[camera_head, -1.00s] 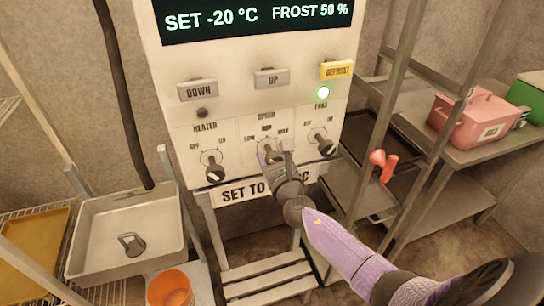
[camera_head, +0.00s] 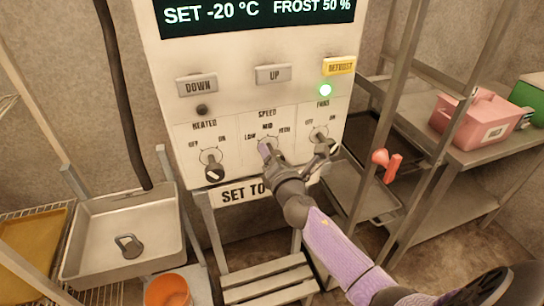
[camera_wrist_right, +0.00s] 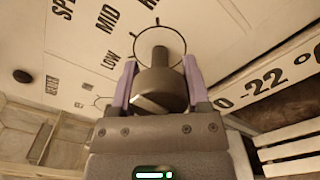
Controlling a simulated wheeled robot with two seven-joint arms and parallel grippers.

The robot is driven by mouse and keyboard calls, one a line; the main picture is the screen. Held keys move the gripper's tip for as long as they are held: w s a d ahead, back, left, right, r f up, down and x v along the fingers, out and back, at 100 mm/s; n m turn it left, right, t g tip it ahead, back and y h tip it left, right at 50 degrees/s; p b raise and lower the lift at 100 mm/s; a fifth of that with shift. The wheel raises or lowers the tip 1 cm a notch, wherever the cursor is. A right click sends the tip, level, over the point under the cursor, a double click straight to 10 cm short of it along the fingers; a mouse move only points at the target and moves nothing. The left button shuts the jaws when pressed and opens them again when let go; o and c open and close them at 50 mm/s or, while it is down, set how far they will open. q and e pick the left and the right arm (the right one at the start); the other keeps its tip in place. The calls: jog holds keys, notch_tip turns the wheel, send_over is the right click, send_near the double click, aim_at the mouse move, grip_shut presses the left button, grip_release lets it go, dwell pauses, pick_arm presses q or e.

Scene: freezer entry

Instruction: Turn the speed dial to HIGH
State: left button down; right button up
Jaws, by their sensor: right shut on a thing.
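The speed dial (camera_wrist_right: 158,85) is a dark grey knob on the white control panel, under the SPEED label (camera_head: 267,113) with LOW, MID and HIGH marks around it. My right gripper (camera_wrist_right: 160,72) is shut on it, with one purple finger on each side of the knob in the wrist view. A white mark shows on the knob's lower left in that view. In the head view my right gripper (camera_head: 270,152) covers most of the dial, so its pointing direction is hard to tell there. My left gripper is not in view.
The heater dial (camera_head: 212,164) is left of the speed dial and the fans dial (camera_head: 320,137) is close on its right. DOWN (camera_head: 197,86), UP (camera_head: 273,75) and a yellow defrost button (camera_head: 339,66) sit above. A metal rack (camera_head: 440,180) stands at right.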

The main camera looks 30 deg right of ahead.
jog(key=m, duration=0.4)
jog(key=shift+m, duration=2.2)
jog(key=o, duration=1.3)
jog(key=shift+r, duration=0.1)
jog(key=shift+s, duration=0.1)
jog(key=v, duration=0.9)
jog(key=shift+s+a+p, duration=0.2)
jog(key=shift+s+p, duration=0.15)
jog(key=shift+p, duration=0.05)
